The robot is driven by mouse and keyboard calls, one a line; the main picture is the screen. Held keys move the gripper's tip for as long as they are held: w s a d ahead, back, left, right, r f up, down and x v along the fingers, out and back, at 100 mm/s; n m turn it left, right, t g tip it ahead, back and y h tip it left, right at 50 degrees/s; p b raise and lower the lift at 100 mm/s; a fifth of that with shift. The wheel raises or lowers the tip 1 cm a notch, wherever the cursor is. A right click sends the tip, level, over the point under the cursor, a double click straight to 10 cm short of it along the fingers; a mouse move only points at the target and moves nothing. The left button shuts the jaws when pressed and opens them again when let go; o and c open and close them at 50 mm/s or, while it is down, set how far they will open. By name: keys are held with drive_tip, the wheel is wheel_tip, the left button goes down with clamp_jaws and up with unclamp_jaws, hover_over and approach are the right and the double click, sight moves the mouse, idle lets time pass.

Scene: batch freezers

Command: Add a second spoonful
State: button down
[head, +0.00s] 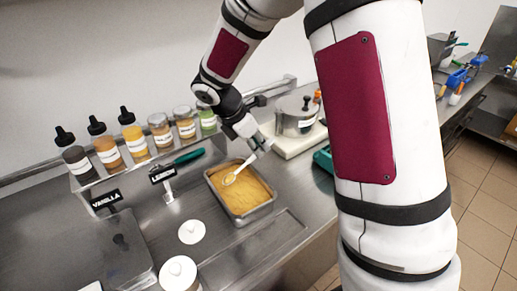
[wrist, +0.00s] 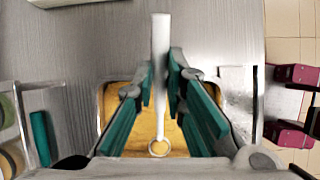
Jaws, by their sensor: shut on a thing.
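A steel pan (head: 268,208) of yellow mix (head: 250,195) stands on the counter, and its rim (wrist: 103,95) also shows in the wrist view. My gripper (head: 257,146) is above the pan's back right side and is shut on a pale spoon (head: 232,176). In the wrist view the spoon's handle (wrist: 160,45) runs between the teal fingers of my gripper (wrist: 161,85). Its small round bowl is over the yellow mix. The bowl looks yellowish inside; I cannot tell whether it is loaded or touches the mix.
Several bottles and jars (head: 132,137) stand on a rack behind. VANILLA (head: 105,199) and LEMON (head: 163,174) signs stand left of the pan. White lids (head: 192,231) lie in front left. A steel pot (head: 296,116) stands behind right. Counter right of the pan is clear.

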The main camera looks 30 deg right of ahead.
drive_tip(key=shift+d+r+y+p, duration=0.15)
drive_tip(key=shift+d+y+p, duration=0.8)
drive_tip(key=shift+y+p, duration=0.45)
drive_tip(key=shift+w+d+y+p, duration=0.15)
drive_tip(key=shift+d+y+p, duration=0.25)
drive_tip(key=shift+p, duration=0.15)
